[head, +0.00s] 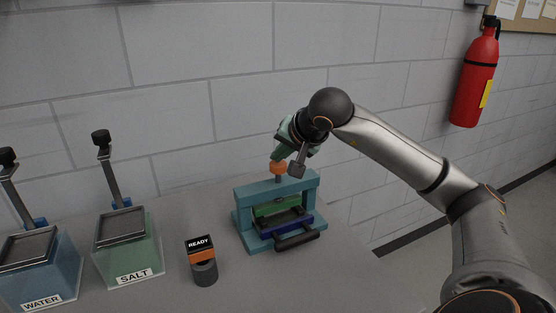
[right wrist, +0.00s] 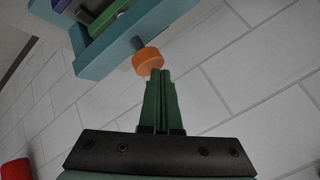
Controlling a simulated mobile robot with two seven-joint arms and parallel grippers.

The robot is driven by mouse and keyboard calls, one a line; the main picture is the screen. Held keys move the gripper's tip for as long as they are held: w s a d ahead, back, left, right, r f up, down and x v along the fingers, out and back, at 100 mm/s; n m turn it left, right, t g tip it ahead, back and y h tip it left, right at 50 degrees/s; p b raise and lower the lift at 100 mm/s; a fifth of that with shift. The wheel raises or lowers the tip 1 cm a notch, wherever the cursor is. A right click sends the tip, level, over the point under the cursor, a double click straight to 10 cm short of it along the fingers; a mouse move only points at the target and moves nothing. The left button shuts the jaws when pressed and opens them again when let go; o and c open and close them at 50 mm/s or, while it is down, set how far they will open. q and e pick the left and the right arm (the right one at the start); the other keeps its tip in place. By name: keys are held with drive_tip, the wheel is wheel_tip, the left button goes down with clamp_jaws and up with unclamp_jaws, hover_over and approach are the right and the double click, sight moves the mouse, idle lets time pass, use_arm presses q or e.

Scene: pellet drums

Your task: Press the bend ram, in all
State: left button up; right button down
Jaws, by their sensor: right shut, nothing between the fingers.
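The bend press is a teal frame (head: 246,190) on the grey table in the head view, with a green block (head: 276,206) and a blue block (head: 285,227) inside it. Its ram has an orange knob (head: 278,167) on a grey stem above the top beam; the knob also shows in the right wrist view (right wrist: 147,61). My right gripper (head: 278,156) is shut and empty, its green fingers pointing down at the knob. In the right wrist view the fingertips (right wrist: 160,72) are right at the knob's edge; I cannot tell if they touch. My left gripper is not in view.
A dark handle (head: 297,240) sticks out at the press's front. A black and orange READY device (head: 203,262) stands left of it. Further left are the SALT bin (head: 128,262) and WATER bin (head: 40,280), with upright levers. A brick wall (head: 200,60) rises behind.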

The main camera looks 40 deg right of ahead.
drive_tip(key=shift+r, duration=0.1)
wheel_tip(320, 180, up, 5)
drive_tip(key=p, duration=0.5)
drive_tip(key=shift+r, duration=0.15)
idle(0.7)
